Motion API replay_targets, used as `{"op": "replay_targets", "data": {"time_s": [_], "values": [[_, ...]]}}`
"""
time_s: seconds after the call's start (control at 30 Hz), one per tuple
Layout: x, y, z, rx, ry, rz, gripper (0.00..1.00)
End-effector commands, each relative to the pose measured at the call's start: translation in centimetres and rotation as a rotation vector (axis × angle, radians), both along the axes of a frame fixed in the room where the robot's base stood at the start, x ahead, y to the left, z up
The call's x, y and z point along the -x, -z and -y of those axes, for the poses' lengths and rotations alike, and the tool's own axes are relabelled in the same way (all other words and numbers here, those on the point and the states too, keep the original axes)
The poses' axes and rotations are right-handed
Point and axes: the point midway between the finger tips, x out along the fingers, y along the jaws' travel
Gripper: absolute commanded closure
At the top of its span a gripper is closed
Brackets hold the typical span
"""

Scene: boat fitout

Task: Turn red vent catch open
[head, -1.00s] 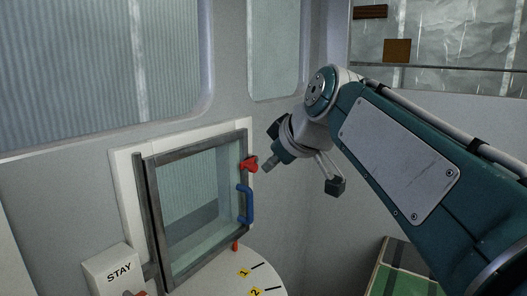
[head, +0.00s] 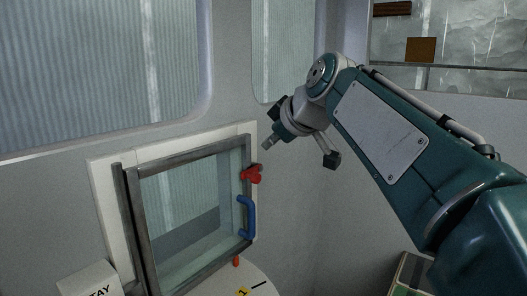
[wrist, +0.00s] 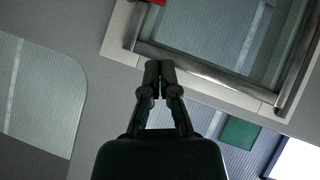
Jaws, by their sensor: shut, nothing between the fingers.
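The red vent catch (head: 251,174) sits on the right side of the grey vent frame, near its upper corner. Its lower edge shows at the top of the wrist view (wrist: 157,2). The glazed vent (head: 190,213) has a blue handle (head: 248,217) below the catch. My gripper (head: 267,145) is just above and right of the catch, apart from it in the head view. In the wrist view my gripper (wrist: 158,66) has its fingertips together, with nothing between them, over the pale surround near the frame corner.
An orange-red peg (head: 236,261) stands under the vent's lower right corner. A white round plate with a yellow number label (head: 243,292) lies below. A white sign box (head: 90,281) is at lower left. The wall right of the vent is clear.

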Motion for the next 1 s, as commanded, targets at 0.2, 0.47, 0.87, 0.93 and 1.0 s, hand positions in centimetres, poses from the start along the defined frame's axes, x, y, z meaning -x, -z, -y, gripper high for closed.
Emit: {"op": "replay_targets", "data": {"time_s": [0.2, 0.47, 0.87, 0.93, 1.0], "values": [[-2.8, 2.7, -2.3, 0.003, -0.003, -0.005, 1.00], [-5.7, 5.9, -3.8, 0.003, 0.000, -0.005, 1.00], [-6.7, 8.6, -3.1, 0.002, -0.001, -0.001, 1.00], [-6.7, 8.7, -3.2, 0.003, -0.001, -0.001, 1.00], [-6.7, 8.7, -3.2, 0.003, -0.001, -0.001, 1.00]]}}
